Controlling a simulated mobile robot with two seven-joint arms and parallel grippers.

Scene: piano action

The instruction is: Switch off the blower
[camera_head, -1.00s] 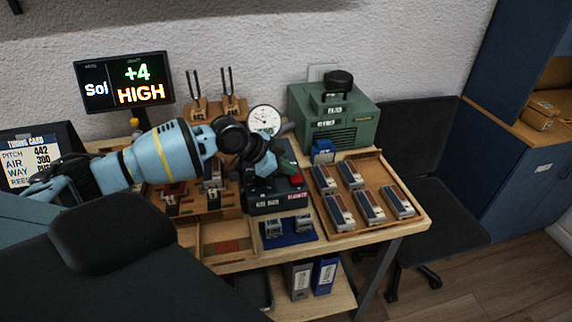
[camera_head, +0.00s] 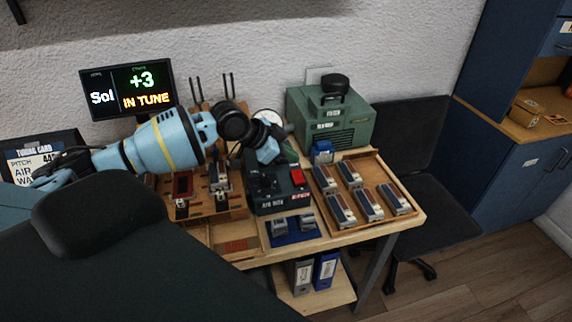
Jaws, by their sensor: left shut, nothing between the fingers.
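A dark control box (camera_head: 268,203) stands on the bench. My left gripper (camera_head: 264,172) is shut and empty, over the left part of the box and left of the red switch. My own wrist partly hides it, so contact with the box cannot be told. My right gripper is out of view.
A display (camera_head: 128,88) reads "Sol +3 IN TUNE". A wooden tray (camera_head: 385,172) with several reed-like blocks lies right of the box. A blue mat (camera_head: 290,236) with small blocks lies in front. Tuning forks and a round gauge stand behind my arm.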

